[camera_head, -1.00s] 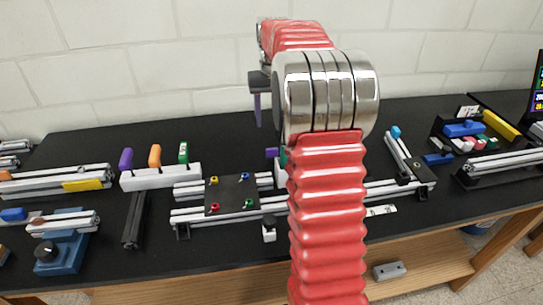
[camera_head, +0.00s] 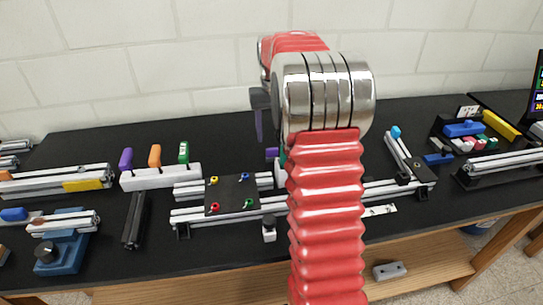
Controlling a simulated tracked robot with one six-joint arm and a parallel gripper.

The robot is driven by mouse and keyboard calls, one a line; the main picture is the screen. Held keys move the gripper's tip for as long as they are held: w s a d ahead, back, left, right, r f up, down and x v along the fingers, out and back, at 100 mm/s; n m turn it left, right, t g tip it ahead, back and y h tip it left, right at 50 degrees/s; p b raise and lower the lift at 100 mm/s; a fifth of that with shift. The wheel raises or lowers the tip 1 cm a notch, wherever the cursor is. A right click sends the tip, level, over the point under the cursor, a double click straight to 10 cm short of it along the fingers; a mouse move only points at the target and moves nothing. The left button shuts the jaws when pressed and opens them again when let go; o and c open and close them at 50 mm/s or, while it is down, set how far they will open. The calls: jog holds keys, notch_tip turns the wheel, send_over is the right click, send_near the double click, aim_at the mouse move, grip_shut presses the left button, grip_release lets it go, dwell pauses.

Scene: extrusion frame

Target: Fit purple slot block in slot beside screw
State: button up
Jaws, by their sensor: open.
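A small purple block (camera_head: 272,153) shows just left of my red arm, behind the extrusion frame (camera_head: 240,215); the arm hides what is beside it. I cannot tell whether it is the slot block. Coloured screws, such as the blue screw (camera_head: 244,177) and red screw (camera_head: 215,207), sit on a black plate on the frame. The slot beside a screw cannot be made out. My gripper (camera_head: 260,120) is mostly hidden behind the arm; a dark, purplish finger hangs down above the bench, apart from the purple block. It is open, and I see nothing held in it.
A white holder (camera_head: 160,177) with purple, orange and green handles stands at the left. A black rail (camera_head: 135,220) lies below it. A blue device (camera_head: 62,250) is at the front left. A black tray (camera_head: 470,135) with coloured blocks is at the right. The back bench is clear.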

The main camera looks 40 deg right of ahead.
aim_at(272, 149)
jog(key=shift+f, duration=1.6)
jog(key=shift+w+f, duration=0.1)
jog(key=shift+f, duration=2.5)
jog(key=c, duration=1.2)
jog(key=shift+r, duration=0.1)
jog(key=shift+c, duration=0.2)
notch_tip(272, 149, up, 10)
jog(key=shift+f, duration=0.1)
